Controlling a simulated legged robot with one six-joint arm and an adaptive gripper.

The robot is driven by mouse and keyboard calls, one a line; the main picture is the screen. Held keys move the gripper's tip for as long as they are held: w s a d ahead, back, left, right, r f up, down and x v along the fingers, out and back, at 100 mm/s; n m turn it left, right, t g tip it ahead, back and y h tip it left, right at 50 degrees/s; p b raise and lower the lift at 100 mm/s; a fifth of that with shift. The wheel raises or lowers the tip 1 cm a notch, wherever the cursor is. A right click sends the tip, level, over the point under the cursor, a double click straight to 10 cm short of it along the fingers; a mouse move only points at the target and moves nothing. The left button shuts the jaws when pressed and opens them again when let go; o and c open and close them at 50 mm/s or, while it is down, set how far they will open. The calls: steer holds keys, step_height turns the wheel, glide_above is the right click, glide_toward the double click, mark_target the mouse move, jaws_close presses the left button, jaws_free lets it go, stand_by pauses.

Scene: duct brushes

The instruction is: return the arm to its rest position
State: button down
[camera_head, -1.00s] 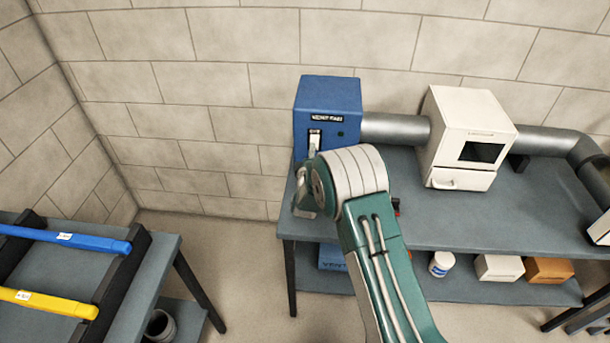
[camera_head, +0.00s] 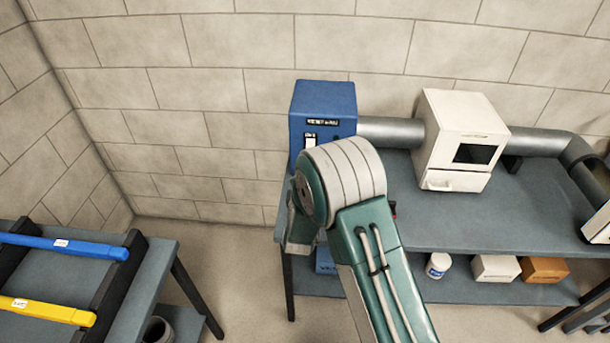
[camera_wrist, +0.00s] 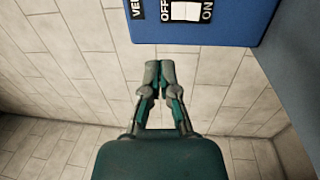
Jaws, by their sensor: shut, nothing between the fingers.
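My gripper (camera_wrist: 157,80) shows in the wrist view with its two fingertips together and nothing between them. It is apart from the blue box (camera_wrist: 218,28), whose OFF/ON switch (camera_wrist: 186,11) is at the top of that view. In the head view my arm's elbow and green link cover the lower part of the blue box (camera_head: 323,105).
A grey table (camera_head: 480,215) holds the blue box, a grey duct (camera_head: 392,131) and a white box (camera_head: 462,140). Its lower shelf (camera_head: 470,291) holds a white jar (camera_head: 438,265) and small boxes. A rack with blue (camera_head: 60,246) and yellow (camera_head: 45,311) bars stands left. Floor between is clear.

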steer(key=shift+d, duration=0.2)
steer(key=shift+a, duration=0.1)
steer(key=s+d+r+m+g+y, duration=0.1)
steer(key=s+d+r+m+g, duration=0.25)
steer(key=r, duration=0.45)
steer(key=s+d+r+m+g+y, duration=0.1)
steer(key=s+d+r+m+g, duration=0.25)
steer(key=r, duration=0.45)
steer(key=s+d+r+m+g, duration=0.1)
steer(key=s+d+m+g, duration=0.2)
steer(key=s, duration=1.1)
steer(key=s+d+r+m+g+h, duration=0.1)
steer(key=s+d+m, duration=0.6)
steer(key=s, duration=0.8)
steer(key=d+r+g, duration=0.1)
steer(key=g, duration=0.1)
steer(key=shift+d+m+g, duration=0.3)
steer(key=shift+g, duration=0.1)
steer(key=c, duration=1.3)
jaws_free()
steer(key=shift+c, duration=0.2)
